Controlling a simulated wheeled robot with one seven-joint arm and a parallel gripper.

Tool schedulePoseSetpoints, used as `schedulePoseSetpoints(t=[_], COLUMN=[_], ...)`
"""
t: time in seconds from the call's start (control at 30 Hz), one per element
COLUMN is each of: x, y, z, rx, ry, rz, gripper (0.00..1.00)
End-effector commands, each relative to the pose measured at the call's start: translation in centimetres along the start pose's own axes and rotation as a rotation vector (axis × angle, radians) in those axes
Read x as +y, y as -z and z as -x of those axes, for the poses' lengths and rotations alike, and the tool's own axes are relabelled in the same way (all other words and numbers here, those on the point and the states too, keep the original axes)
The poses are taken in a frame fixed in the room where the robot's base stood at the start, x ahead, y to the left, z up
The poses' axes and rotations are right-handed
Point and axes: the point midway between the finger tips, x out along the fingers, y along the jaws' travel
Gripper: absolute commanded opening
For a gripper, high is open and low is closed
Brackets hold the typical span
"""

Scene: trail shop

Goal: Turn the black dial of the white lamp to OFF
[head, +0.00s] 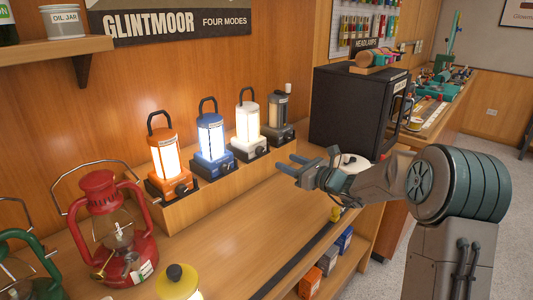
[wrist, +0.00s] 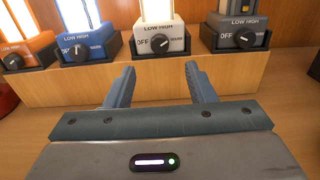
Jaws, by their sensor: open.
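The white lamp (head: 249,125) stands lit on a wooden step, third from the left in a row of lamps. Its black dial (wrist: 160,42) is on the front of its base in the wrist view, with OFF at its left and LOW and HIGH above. The dial's mark seems to point away from OFF, toward the upper right, but it is small. My gripper (head: 290,163) is open and empty, in front of the step and apart from the lamp. In the wrist view its fingers (wrist: 159,72) point at the white lamp's base, below the dial.
An orange lamp (head: 168,158) and a blue lamp (head: 211,140) stand lit to the left. A grey lamp (head: 280,118) stands to the right, close beside the white one. A black cabinet (head: 345,110) is further right. A red lantern (head: 108,225) stands front left. The counter (head: 235,220) before the step is mostly clear.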

Motion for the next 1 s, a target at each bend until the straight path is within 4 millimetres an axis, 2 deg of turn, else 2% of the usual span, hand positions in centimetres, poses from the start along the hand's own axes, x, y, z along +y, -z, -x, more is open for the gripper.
schedulePoseSetpoints(t=[0.03, 0.2, 0.4, 0.6, 0.87, 0.9, 1.0], x=[0.1, 0.1, 0.1, 0.0, 0.0, 0.0, 0.1], y=[-0.1, -0.1, 0.0, 0.0, 0.0, 0.0, 0.0], z=[-1.3, -4.9, -8.1, -9.4, -9.6, -9.6, -9.6], rx=[-0.001, -0.001, 0.001, 0.002, 0.001, 0.001, 0.001], ry=[-0.004, -0.003, -0.001, 0.000, 0.001, 0.000, 0.000], rz=[-0.001, -0.001, 0.001, 0.001, 0.002, 0.002, 0.002], gripper=[0.50, 0.50, 0.50, 0.50, 0.50, 0.47, 0.19])
